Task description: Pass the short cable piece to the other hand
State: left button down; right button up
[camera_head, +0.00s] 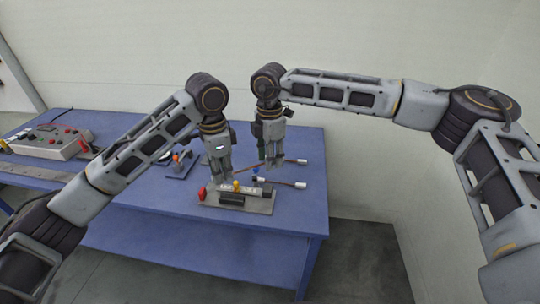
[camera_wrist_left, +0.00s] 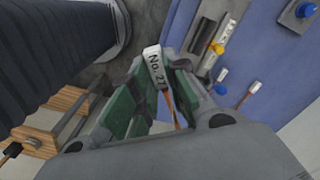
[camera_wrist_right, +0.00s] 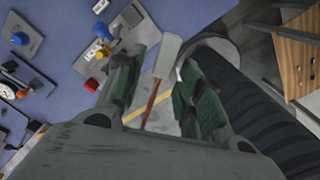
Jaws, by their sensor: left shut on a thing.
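The short cable piece has a white end marked "No. 27" (camera_wrist_left: 153,65) and a red-brown wire (camera_wrist_left: 168,98); both show between the fingers in the left wrist view. My left gripper (camera_head: 224,183) is shut on the cable piece above the table. My right gripper (camera_head: 272,163) is at its right, with its fingers spread. In the right wrist view, a white end (camera_wrist_right: 168,54) and red-brown wire (camera_wrist_right: 151,103) show between the right fingers (camera_wrist_right: 158,95), with gaps on both sides. Contact with that wire cannot be told.
A grey fixture plate (camera_head: 262,205) with a red knob (camera_head: 202,193) stands on the blue table (camera_head: 150,205) below the left gripper. A control box (camera_head: 50,142) stands at the far left. The table's front right is clear.

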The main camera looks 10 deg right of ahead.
grip_shut()
pick_arm(q)
jog(key=c, duration=1.3)
grip_release()
jog(key=shift+r, duration=0.15)
jog(key=shift+r, duration=5.8)
jog(key=shift+w, duration=0.1)
